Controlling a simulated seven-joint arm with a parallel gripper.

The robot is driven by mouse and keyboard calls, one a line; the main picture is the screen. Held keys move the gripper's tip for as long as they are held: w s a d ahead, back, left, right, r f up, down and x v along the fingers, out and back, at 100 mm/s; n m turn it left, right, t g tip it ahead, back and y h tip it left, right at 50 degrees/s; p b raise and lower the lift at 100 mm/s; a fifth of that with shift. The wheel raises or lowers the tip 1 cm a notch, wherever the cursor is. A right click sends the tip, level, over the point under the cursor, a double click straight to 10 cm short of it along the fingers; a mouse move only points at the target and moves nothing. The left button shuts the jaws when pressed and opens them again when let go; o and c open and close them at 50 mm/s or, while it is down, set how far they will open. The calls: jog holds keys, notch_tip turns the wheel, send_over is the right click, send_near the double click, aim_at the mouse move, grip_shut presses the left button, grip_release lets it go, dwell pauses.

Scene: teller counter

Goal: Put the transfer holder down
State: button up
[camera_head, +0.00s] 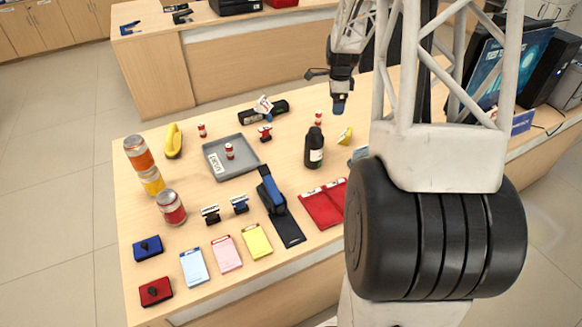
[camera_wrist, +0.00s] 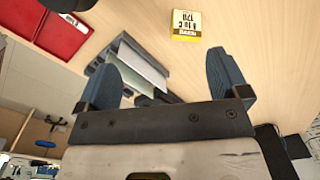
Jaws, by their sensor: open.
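A dark grey holder with pale slips in it, which looks like the transfer holder (camera_wrist: 138,60), shows just beyond my fingers in the wrist view. It appears to stand on the wooden counter, apart from the fingers. In the head view a grey-blue piece (camera_head: 357,154), probably the same holder, is mostly hidden behind my arm.
A yellow block (camera_wrist: 186,27) lies beside the holder. A dark bottle (camera_head: 314,148) and red folders (camera_head: 322,206) are nearby. A monitor (camera_head: 515,68) stands at right.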

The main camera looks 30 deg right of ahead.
jog(key=s+a+r+n+t, duration=0.1)
jog(key=s+a+r+n, duration=0.6)
jog(key=a, duration=0.5)
jog(key=s+a+r+n, duration=0.4)
jog(key=s+a+r, duration=0.4)
jog(key=a, duration=0.3)
jog(key=s+a+n, duration=0.4)
jog(key=s, duration=0.3)
jog(key=s+a+r+n, duration=0.1)
jog(key=s+a+n, duration=0.3)
jog(key=s, duration=0.4)
jog(key=s+a+r+n+t, duration=0.1)
jog(key=s+a+n, duration=0.3)
jog(key=s, duration=0.3)
jog(key=shift+s+a, duration=0.2)
jog(key=shift+a, duration=0.5)
